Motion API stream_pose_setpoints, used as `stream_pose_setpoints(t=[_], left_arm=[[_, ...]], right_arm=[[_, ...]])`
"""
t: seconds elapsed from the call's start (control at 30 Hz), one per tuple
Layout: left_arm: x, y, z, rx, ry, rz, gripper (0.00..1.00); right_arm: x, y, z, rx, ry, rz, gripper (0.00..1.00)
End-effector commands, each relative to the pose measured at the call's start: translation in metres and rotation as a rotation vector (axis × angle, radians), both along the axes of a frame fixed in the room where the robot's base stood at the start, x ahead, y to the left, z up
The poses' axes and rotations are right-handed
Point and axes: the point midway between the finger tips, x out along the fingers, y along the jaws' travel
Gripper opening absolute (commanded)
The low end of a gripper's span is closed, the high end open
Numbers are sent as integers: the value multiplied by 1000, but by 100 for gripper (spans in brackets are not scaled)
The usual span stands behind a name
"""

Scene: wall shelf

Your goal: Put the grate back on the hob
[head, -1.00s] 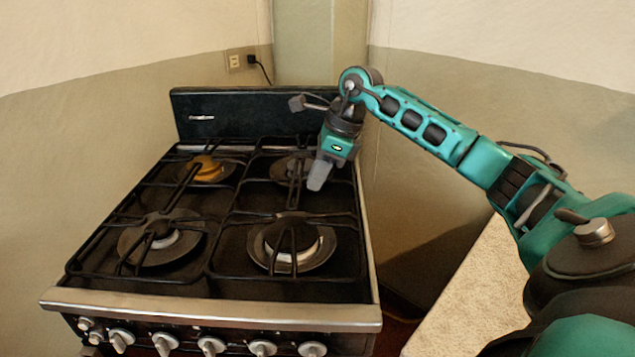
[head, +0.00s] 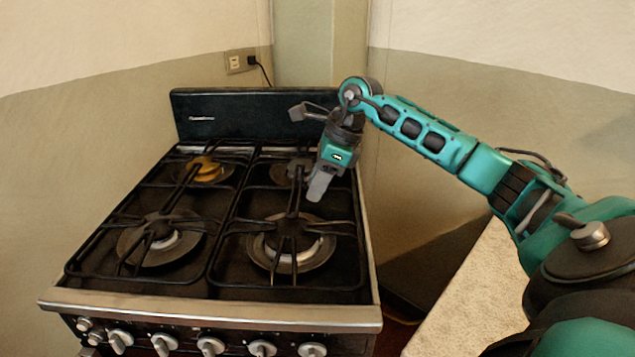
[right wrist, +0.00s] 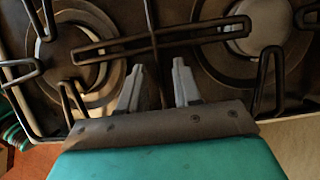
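The right black wire grate (head: 294,216) lies over the burners on the right half of the hob (head: 213,307). Its bars also cross the right wrist view (right wrist: 160,42). My right gripper (head: 317,188) is over the right side of this grate, fingers pointing down. In the right wrist view the two grey fingers (right wrist: 158,85) are apart, with a thin grate bar between them. I cannot tell whether either finger touches the bar. My left gripper is not in view.
A second grate (head: 151,238) covers the left burners. A dark backguard (head: 240,118) stands behind the hob, and control knobs (head: 210,346) line its front. A pale speckled counter (head: 465,300) is at the right. The wall is close behind.

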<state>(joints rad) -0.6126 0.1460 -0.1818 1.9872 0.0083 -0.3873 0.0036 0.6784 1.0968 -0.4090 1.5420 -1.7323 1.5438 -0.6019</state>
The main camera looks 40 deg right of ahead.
Motion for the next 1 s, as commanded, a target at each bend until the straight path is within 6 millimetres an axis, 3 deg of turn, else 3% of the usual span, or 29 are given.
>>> stream_pose_setpoints(t=[0.17,0.6,0.8,1.0], left_arm=[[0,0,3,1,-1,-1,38],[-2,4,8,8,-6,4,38],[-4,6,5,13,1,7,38],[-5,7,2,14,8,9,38]], right_arm=[[-3,-4,16,-1,-4,-2,33],[-26,-28,98,-1,-3,-1,33],[-32,-32,113,1,-1,0,33],[-32,-33,114,1,-1,0,33]])
